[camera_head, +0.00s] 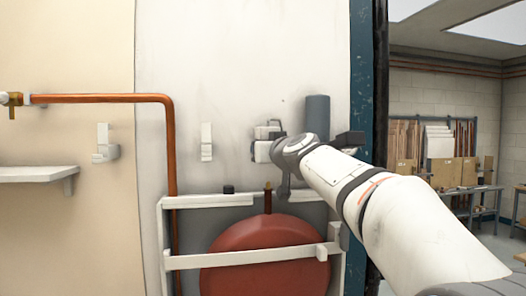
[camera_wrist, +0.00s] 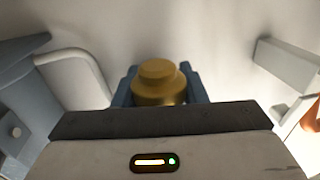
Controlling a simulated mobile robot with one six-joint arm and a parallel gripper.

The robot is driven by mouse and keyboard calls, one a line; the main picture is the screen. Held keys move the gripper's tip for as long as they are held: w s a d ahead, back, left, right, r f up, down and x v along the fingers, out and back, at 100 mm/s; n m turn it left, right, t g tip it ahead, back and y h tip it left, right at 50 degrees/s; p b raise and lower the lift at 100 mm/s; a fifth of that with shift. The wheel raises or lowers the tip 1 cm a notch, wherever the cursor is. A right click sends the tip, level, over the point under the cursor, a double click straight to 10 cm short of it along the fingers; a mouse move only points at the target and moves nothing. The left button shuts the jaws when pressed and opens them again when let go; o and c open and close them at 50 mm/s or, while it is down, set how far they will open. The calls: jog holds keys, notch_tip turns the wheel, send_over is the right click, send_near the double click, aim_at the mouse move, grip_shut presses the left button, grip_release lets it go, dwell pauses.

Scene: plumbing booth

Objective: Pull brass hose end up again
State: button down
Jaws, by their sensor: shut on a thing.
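The brass hose end (camera_wrist: 158,82) shows in the wrist view as a round, stepped brass piece. My gripper (camera_wrist: 159,91) is shut on it, with a blue-grey finger on each side. In the head view my gripper (camera_head: 264,146) is in front of the white wall panel, above the red round drum (camera_head: 265,258). Its fingers are not clear there. A narrow brass-brown stem (camera_head: 268,199) stands upright at the top of the drum, below my gripper. I cannot tell whether it joins the piece in my jaws.
A white frame with a crossbar (camera_head: 240,257) surrounds the drum. A copper pipe (camera_head: 170,150) runs down at its left. A blue-grey cylinder (camera_head: 318,115) stands right of my gripper.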

jog(key=shift+s+r, duration=0.1)
jog(key=shift+r, duration=0.25)
jog(key=c, duration=1.3)
grip_release()
jog(key=shift+o, duration=1.4)
jog(key=shift+a, duration=0.1)
jog(key=shift+o, duration=0.7)
jog(key=shift+f, duration=0.1)
jog(key=shift+f, duration=0.1)
jog(key=shift+s+d, duration=0.25)
jog(key=b+v, duration=0.3)
jog(key=v, duration=0.4)
